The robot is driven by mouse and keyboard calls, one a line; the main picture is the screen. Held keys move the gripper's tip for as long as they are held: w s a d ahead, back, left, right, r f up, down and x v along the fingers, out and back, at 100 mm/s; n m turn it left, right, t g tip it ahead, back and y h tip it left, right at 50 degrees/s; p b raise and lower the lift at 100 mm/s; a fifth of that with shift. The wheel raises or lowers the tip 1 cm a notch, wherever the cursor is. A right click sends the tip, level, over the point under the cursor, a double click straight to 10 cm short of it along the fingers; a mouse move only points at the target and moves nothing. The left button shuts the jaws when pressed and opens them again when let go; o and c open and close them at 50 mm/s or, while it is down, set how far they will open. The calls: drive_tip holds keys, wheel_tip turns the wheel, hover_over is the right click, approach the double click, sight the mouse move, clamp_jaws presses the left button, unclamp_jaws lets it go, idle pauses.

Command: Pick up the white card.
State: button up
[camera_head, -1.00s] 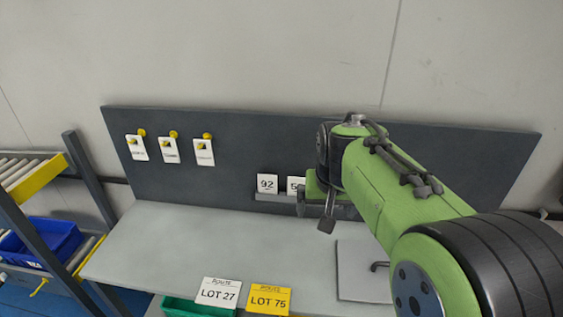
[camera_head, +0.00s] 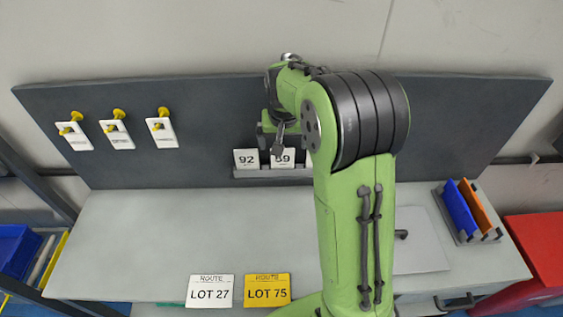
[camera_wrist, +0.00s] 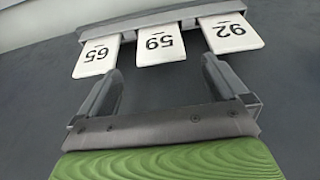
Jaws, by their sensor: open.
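Three white number cards stand in a row on a grey ledge (camera_head: 258,174): 92 (camera_head: 246,159), 59 (camera_head: 283,160) and 65 (camera_wrist: 95,58). In the head view my arm hides 65. In the wrist view the cards look upside down, with 59 (camera_wrist: 160,44) in the middle and 92 (camera_wrist: 231,33) on the right. My gripper (camera_wrist: 160,78) is open and empty. Its fingers are apart from the cards, with 59 roughly centred between them. In the head view my gripper (camera_head: 279,147) is at the ledge, partly hidden by my arm.
Three white tags (camera_head: 117,134) hang from yellow pegs on the dark back panel (camera_head: 212,120). White LOT 27 (camera_head: 210,292) and yellow LOT 75 (camera_head: 267,291) signs are at the table's front. A rack with blue and orange boards (camera_head: 461,210) stands right. The table's left (camera_head: 150,235) is clear.

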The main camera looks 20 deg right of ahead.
sight(286, 161)
drive_tip(key=x, duration=0.7)
drive_tip(key=shift+w+f+b, duration=0.2)
drive_tip(key=shift+b, duration=0.2)
drive_tip(key=shift+s+r, duration=0.1)
drive_tip(key=shift+c, duration=0.8)
drive_tip(key=c, duration=0.9)
